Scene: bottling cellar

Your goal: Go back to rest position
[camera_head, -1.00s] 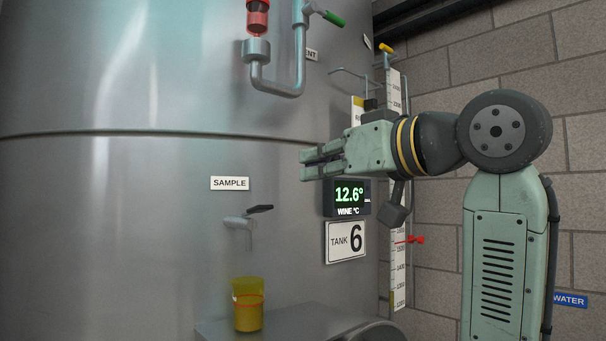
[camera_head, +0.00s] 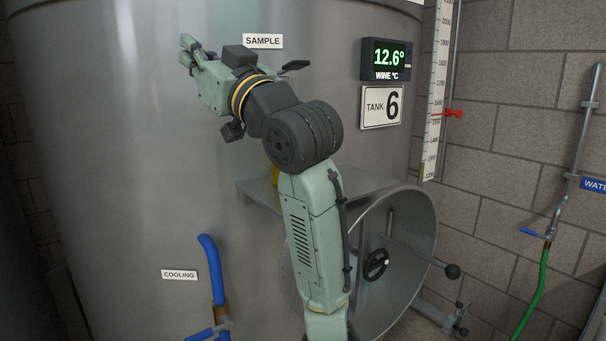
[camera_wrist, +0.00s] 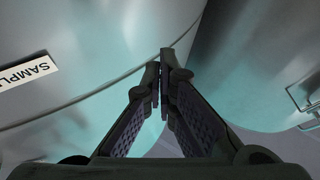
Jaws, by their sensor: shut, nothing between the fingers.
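My gripper (camera_head: 187,52) is in the upper left of the head view, raised in front of the steel tank (camera_head: 130,130), left of the SAMPLE label (camera_head: 262,41). Its fingers point up and to the left. In the wrist view the fingertips (camera_wrist: 161,68) meet and nothing is between them. The tank wall fills the background there, with part of the SAMPLE label (camera_wrist: 28,82) at the left edge. My arm covers most of the sample tap (camera_head: 295,65) and the yellow cup (camera_head: 273,174) in the head view.
A small shelf (camera_head: 255,190) juts from the tank behind my arm. An open round hatch door (camera_head: 410,225) with a handwheel (camera_head: 375,264) stands right of my arm. A blue cooling pipe (camera_head: 213,270) is low at left. The level scale (camera_head: 437,100) and a green hose (camera_head: 533,290) are at right.

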